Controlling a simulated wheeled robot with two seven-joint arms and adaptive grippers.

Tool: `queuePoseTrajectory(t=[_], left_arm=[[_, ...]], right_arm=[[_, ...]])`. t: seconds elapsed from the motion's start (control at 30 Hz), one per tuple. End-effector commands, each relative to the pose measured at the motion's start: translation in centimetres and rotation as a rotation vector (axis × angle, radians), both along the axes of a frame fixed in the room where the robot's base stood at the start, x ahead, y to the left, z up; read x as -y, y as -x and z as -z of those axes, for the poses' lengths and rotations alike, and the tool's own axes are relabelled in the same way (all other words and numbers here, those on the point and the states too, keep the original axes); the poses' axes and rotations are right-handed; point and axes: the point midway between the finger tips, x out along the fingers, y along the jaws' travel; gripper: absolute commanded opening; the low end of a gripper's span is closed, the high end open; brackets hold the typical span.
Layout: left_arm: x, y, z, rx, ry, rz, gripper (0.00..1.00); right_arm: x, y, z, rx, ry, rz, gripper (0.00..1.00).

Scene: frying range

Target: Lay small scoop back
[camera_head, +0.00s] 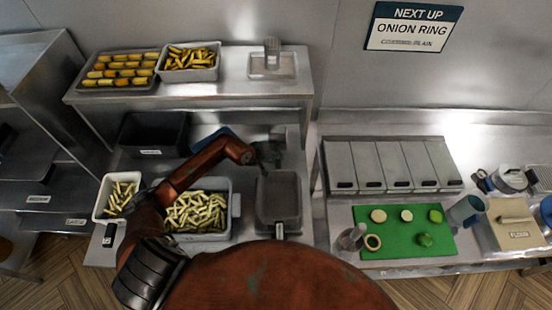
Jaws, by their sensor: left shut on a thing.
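My left arm reaches in from the lower left over the fries. My left gripper (268,154) is at the back of the lower counter, just behind a dark grey rectangular pan or basket (278,198). It is shut on a small grey thing (278,136), which looks like the small scoop; the gripper hides much of it. A metal tray (288,71) with an upright metal piece (272,49) stands on the upper shelf, above and behind the gripper. My right gripper is not in view.
The shelf edge (190,98) overhangs the back. Lidded containers (395,165) and a green board (390,246) are at right.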

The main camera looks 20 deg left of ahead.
Motion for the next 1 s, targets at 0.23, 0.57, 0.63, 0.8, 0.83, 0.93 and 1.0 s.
queuePoseTrajectory(t=[0.23,0.57,0.63,0.8,0.83,0.93,1.0], left_arm=[[0.05,0.08,0.29,-0.003,0.001,-0.001,0.0],[0.05,0.11,0.34,-0.004,0.001,-0.001,0.28],[0.03,0.1,0.31,-0.004,0.001,-0.001,0.33],[0.02,0.07,0.27,-0.002,0.001,0.0,0.38],[0.02,0.07,0.27,-0.002,0.001,0.0,0.38],[0.0,0.1,0.31,-0.003,0.001,-0.001,0.38],[-0.05,0.16,0.19,-0.003,0.0,0.0,0.38]], right_arm=[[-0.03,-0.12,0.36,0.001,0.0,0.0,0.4],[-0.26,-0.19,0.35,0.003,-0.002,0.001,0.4],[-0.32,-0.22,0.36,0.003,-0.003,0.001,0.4],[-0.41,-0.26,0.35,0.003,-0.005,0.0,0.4],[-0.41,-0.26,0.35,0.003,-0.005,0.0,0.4],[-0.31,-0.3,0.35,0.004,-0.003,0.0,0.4],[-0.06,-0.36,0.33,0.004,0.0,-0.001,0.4]])
